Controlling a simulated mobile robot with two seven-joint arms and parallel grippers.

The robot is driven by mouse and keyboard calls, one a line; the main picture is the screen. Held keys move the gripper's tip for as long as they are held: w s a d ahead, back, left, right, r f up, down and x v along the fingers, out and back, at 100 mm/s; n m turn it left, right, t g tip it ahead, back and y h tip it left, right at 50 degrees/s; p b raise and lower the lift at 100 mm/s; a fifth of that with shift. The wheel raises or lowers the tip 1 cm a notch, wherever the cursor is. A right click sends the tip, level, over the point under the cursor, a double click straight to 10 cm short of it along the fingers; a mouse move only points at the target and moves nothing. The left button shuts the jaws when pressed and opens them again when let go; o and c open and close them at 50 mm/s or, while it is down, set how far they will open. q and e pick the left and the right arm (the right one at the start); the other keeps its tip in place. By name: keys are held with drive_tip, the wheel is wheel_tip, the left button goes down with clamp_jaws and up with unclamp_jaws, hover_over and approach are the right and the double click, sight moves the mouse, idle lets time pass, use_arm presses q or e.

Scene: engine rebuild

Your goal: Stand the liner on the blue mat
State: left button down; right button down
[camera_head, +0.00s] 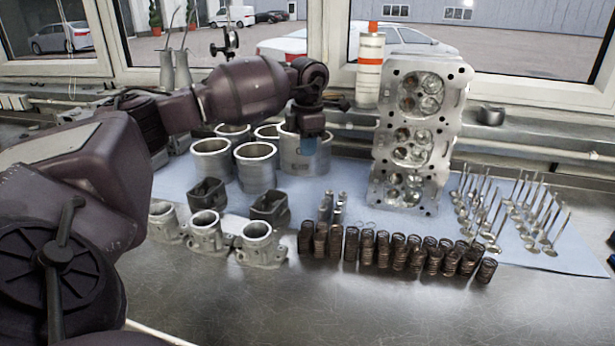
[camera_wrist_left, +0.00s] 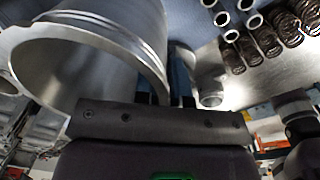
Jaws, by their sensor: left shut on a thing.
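The liner (camera_head: 292,158) is a grey metal cylinder, upright at the back of the blue mat (camera_head: 345,180). My left gripper (camera_head: 310,145) points down at its right part and is shut on the liner's wall. In the left wrist view the liner (camera_wrist_left: 110,40) fills the upper left with its open round end, and the gripper (camera_wrist_left: 168,90) is at its right edge. The liner's base is low over the mat; I cannot tell whether it touches. My right gripper is not in view.
Several similar liners (camera_head: 255,168) stand just left of the held one. A cylinder head (camera_head: 415,135) stands to its right. Valve springs (camera_head: 395,250), dark pistons and grey cylinders are in front, with valves (camera_head: 510,210) far right. Bare mat shows between liner and cylinder head.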

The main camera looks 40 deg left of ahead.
sight(307, 173)
use_arm(q)
wheel_tip(307, 173, down, 4)
drive_tip(key=shift+f, duration=0.1)
wheel_tip(307, 173, down, 4)
drive_tip(key=shift+r, duration=0.1)
idle(0.4)
drive_tip(key=c, duration=1.2)
unclamp_jaws()
drive_tip(key=shift+b, duration=0.3)
